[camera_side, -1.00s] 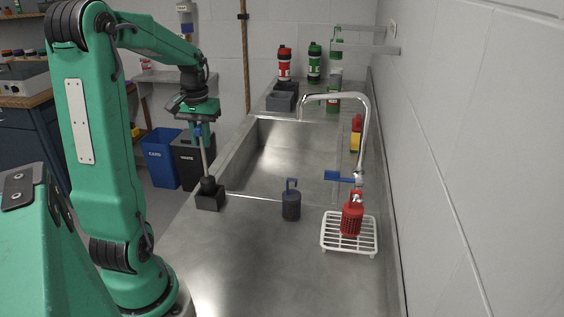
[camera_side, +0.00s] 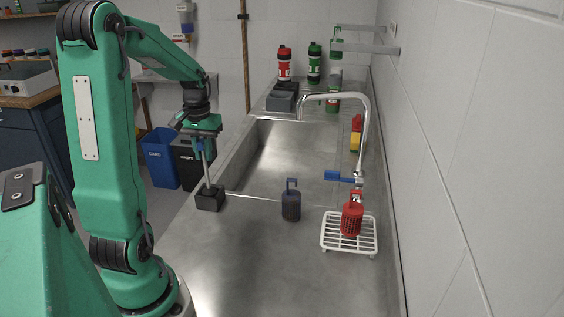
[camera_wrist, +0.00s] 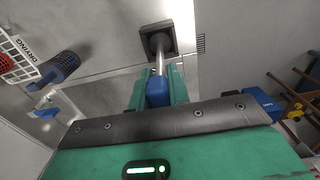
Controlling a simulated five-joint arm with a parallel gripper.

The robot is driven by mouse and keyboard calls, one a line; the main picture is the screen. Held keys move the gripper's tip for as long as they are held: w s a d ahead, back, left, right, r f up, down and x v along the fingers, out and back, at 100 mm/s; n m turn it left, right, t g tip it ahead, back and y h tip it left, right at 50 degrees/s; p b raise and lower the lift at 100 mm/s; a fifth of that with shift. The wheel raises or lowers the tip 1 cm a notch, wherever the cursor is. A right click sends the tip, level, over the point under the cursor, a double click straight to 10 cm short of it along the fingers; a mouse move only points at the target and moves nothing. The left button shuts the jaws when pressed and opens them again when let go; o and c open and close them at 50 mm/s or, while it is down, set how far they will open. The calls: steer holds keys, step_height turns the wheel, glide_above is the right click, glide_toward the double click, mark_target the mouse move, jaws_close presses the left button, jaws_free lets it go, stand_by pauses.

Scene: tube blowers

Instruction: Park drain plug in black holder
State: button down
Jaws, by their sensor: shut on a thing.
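The drain plug has a grey rod (camera_side: 206,165) with a blue handle at its top; the blue handle (camera_wrist: 158,92) shows clearly in the wrist view. My gripper (camera_side: 200,146) is shut on the handle, with its green fingers either side of it in the wrist view. The rod leans slightly and runs down to the black holder (camera_side: 209,201), a square block on the counter at the sink's near-left corner. The plug's dark head appears sunk inside the holder and is mostly hidden; the holder also shows in the wrist view (camera_wrist: 172,50).
A dark blue strainer with a hook (camera_side: 291,206) stands right of the holder. A red strainer (camera_side: 352,219) sits on a white drying rack (camera_side: 349,245) farther right. The sink (camera_side: 290,160) lies behind, with a tall faucet. The counter in front is clear.

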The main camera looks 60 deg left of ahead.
steer(key=c, duration=1.3)
jaws_free()
steer(key=shift+c, duration=0.2)
steer(key=shift+r, duration=0.1)
step_height(320, 180, up, 12)
steer(key=shift+r, duration=0.1)
steer(key=shift+w+d, duration=0.15)
steer(key=shift+d, duration=0.35)
steer(key=s+d+f+m+t, duration=0.1)
steer(key=d+m, duration=0.3)
steer(key=d, duration=0.9)
steer(key=s+d+f+m+t, duration=0.2)
steer(key=d+m+t, duration=0.2)
steer(key=d, duration=0.9)
steer(key=shift+s+d+f+m+t, duration=0.15)
steer(key=shift+d+m+t, duration=0.15)
steer(key=shift+m, duration=0.2)
